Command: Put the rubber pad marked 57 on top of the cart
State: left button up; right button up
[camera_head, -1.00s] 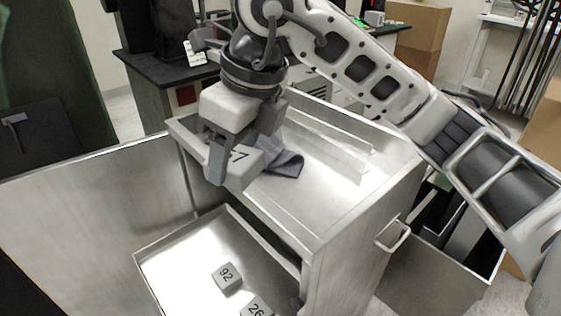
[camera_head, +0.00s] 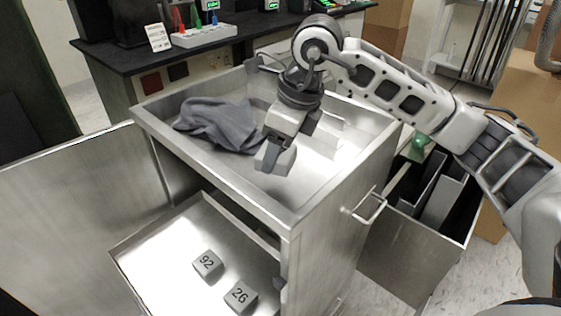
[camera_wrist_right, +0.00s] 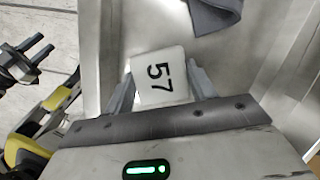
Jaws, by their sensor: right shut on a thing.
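The rubber pad marked 57 (camera_wrist_right: 160,76) is a pale block with black digits, seen between the fingers in the right wrist view. My right gripper (camera_head: 272,158) is shut on it, above the tray-like top of the metal cart (camera_head: 187,163). In the head view the pad (camera_head: 284,160) is partly hidden by the gripper; whether it touches the top I cannot tell.
A grey cloth (camera_head: 222,124) lies crumpled on the cart top, left of my gripper. An open drawer (camera_head: 150,250) below holds pads marked 92 (camera_head: 207,263) and 26 (camera_head: 240,295). An open door (camera_head: 70,200) stands left. A dark bench (camera_head: 130,52) is behind.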

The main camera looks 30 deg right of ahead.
aim_at(286, 150)
jog(key=f, duration=0.3)
jog(key=shift+d+f, duration=0.25)
jog(key=shift+d, duration=0.15)
jog(key=shift+f, duration=0.15)
jog(key=shift+f, duration=0.1)
jog(key=shift+f+b, duration=0.15)
jog(key=shift+b, duration=0.25)
jog(key=o, duration=1)
jog(key=shift+r+p, duration=0.3)
jog(key=v, duration=1.2)
jog(key=shift+p, duration=0.45)
